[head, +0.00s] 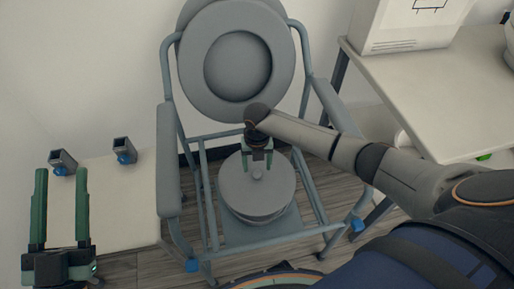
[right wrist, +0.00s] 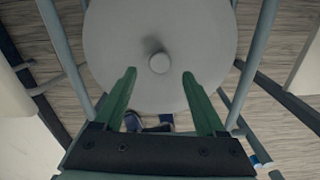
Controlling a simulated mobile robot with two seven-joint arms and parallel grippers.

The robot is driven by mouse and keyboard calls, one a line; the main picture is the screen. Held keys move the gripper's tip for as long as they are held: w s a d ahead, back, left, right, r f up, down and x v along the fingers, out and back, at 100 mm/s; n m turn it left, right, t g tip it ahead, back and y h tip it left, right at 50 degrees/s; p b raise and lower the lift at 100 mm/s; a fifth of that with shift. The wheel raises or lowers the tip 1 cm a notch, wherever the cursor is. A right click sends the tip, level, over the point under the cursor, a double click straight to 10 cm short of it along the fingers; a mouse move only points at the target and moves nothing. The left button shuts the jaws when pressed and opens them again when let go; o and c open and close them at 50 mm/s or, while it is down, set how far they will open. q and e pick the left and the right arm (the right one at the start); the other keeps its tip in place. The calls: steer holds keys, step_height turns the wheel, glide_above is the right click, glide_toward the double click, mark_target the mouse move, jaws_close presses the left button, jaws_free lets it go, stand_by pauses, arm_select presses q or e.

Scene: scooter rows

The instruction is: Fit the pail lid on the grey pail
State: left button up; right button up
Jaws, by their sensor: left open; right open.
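The grey pail (head: 262,217) stands on a low platform inside the frame of a grey commode chair. The round grey pail lid (head: 240,190) lies over the top of the pail, with a small knob (head: 257,174) at its middle. I cannot tell if its rim is fully seated. My right gripper (head: 258,160) is open just above the lid. In the right wrist view the lid (right wrist: 115,40) fills the upper middle, and the knob (right wrist: 159,63) shows just beyond the open fingertips (right wrist: 159,73), not gripped. My left gripper (head: 60,174) is open and empty at the far left.
The commode chair's (head: 168,160) armrests and legs surround the pail, with its seat and cover (head: 195,60) raised behind. A white table (head: 440,110) with a white box (head: 405,25) stands right. Two small grey tubes with blue parts (head: 124,148) are on the left.

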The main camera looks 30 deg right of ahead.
step_height(320, 180, up, 4)
steer(key=shift+f+p, duration=0.25)
steer(key=shift+p, duration=0.3)
arm_select(q)
step_height(320, 180, down, 15)
steer(key=w+a+n+g+y+p, duration=0.1)
steer(key=n+g+y, duration=0.2)
steer(key=g+y, duration=0.1)
steer(key=shift+w+n+g, duration=0.3)
steer(key=shift+g, duration=0.5)
arm_select(e)
step_height(320, 180, up, 4)
steer(key=shift+f, duration=0.1)
arm_select(q)
steer(key=shift+r, duration=0.1)
